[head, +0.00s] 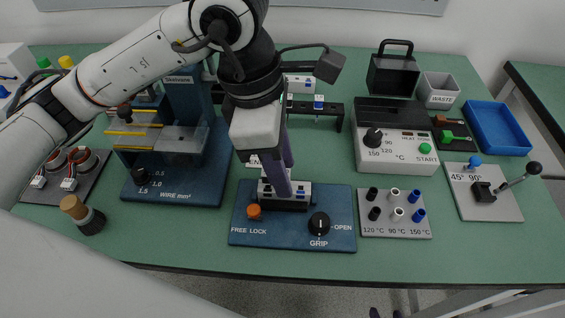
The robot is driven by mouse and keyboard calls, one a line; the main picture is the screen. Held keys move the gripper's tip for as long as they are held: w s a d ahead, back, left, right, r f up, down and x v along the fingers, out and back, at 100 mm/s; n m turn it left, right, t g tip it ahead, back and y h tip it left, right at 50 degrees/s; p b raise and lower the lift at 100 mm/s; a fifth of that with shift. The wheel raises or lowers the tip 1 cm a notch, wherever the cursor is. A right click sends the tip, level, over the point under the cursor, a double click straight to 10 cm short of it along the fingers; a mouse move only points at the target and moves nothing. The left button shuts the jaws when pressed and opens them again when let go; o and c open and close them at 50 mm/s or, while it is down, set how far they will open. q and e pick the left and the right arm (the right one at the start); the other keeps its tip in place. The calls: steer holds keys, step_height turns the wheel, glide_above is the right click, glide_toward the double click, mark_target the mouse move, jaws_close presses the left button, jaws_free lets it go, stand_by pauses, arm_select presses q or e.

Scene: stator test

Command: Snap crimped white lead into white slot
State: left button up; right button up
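A white connector block (301,190) with dark openings sits in a holder on the blue fixture plate (240,226), which has an orange FREE/LOCK knob (254,211) and a black GRIP/OPEN knob (319,224). My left gripper (284,188) points down at the block from above, its purple fingers covering the block's middle. Its fingertips and anything between them are hidden, so I cannot tell whether it holds the white lead or touches the block. The white lead and white slot cannot be made out. Only small dark tips of my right gripper (385,313) show below the table's front edge.
A blue wire-size station (205,182) stands left of the fixture, with stator parts (80,160) farther left. A black rack (330,110) is behind. A heater box (395,150), terminal plate (420,228), lever plate (502,208) and blue tray (497,148) lie to the right.

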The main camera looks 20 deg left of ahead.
arm_select(q)
step_height(320, 180, up, 10)
steer(key=a, duration=0.2)
steer(key=shift+s, duration=0.25)
arm_select(e)
steer(key=shift+w+a+r, duration=0.2)
steer(key=shift+a+r, duration=0.15)
steer(key=shift+r, duration=0.25)
steer(key=shift+w+a+r, duration=0.15)
steer(key=shift+a+r, duration=0.15)
steer(key=shift+r, duration=0.3)
stand_by(0.6)
